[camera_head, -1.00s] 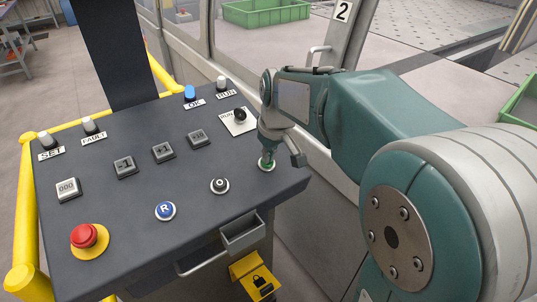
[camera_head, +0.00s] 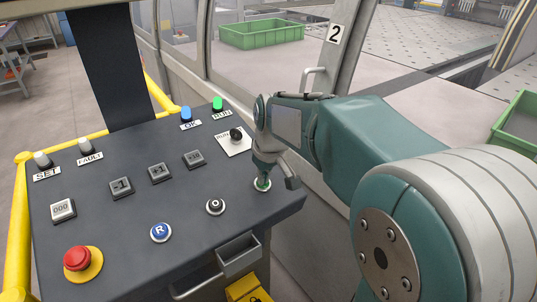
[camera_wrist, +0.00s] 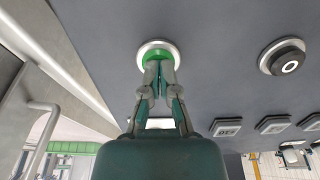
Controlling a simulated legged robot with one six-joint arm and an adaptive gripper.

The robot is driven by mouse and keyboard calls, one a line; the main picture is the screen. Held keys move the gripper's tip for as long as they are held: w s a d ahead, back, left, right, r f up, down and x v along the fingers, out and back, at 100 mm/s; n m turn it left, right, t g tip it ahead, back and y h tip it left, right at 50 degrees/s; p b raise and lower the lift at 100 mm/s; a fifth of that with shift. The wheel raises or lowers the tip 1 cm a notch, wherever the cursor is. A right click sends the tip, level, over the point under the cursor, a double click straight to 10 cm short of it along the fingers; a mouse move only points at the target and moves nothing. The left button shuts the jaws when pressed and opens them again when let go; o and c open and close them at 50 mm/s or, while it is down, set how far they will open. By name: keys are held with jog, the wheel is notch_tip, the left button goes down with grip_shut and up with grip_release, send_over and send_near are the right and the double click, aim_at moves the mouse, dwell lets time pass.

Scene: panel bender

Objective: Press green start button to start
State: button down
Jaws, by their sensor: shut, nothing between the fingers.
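The green start button (camera_head: 262,186) sits in a silver ring at the right end of the dark control panel (camera_head: 110,235). It also shows in the wrist view (camera_wrist: 157,52), partly hidden behind my fingertips. My gripper (camera_head: 264,180) is shut and empty, with its fingertips at the button's face. They look to be touching it, but how far the button is pressed cannot be told. The RUN lamp (camera_head: 217,104) at the panel's back edge is lit green. The OK lamp (camera_head: 186,114) beside it is blue.
A red emergency stop (camera_head: 78,259), a blue R button (camera_head: 160,232) and a black O button (camera_head: 215,207) are on the panel. The RUN key switch (camera_head: 236,135) is close behind my gripper. A door frame with a handle (camera_head: 313,80) stands to the right.

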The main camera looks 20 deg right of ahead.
jog(key=a+v, duration=0.1)
jog(key=v, duration=1.2)
jog(key=shift+d+r, duration=0.2)
jog(key=shift+d, duration=0.3)
jog(key=s+f+m+t, duration=0.1)
jog(key=s+f, duration=0.4)
jog(key=s, duration=0.4)
jog(key=s+f+m+t, duration=0.2)
jog(key=s+f, duration=0.4)
jog(key=s, duration=0.4)
jog(key=shift+m+h, duration=0.3)
jog(key=shift+h, duration=0.1)
jog(key=shift+a+r, duration=0.1)
